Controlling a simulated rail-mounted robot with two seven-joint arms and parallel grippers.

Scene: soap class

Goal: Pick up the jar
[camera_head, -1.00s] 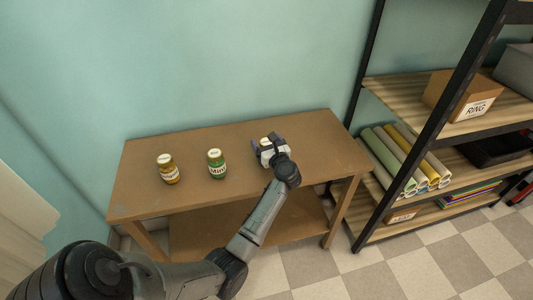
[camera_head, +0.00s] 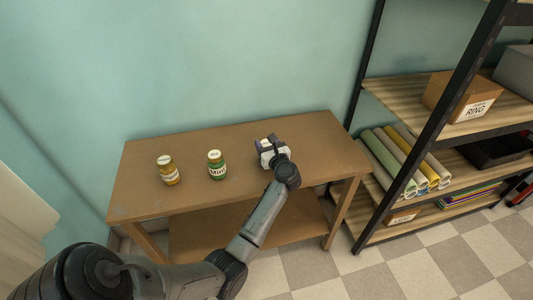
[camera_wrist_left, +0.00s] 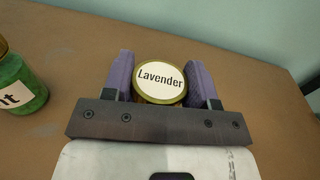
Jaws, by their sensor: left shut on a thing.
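The jar between my left gripper's fingers has a round gold-rimmed lid with a white label reading "Lavender" (camera_wrist_left: 160,78) in the left wrist view. My left gripper (camera_head: 268,145) is shut on this lavender jar at the right part of the table; its fingers (camera_wrist_left: 160,85) press on both sides. In the head view the gripper hides nearly all of this jar. A green jar labelled "Mint" (camera_head: 216,166) stands upright to its left and also shows at the left edge of the wrist view (camera_wrist_left: 22,85). A yellow-gold jar (camera_head: 168,170) stands farther left. My right gripper is not in view.
The brown wooden table (camera_head: 318,150) stands against the teal wall and has a lower shelf. A black-framed shelf unit (camera_head: 420,140) at the right holds a cardboard box (camera_head: 462,97), rolled tubes (camera_head: 395,160) and dark bins. The tabletop around the jars is clear.

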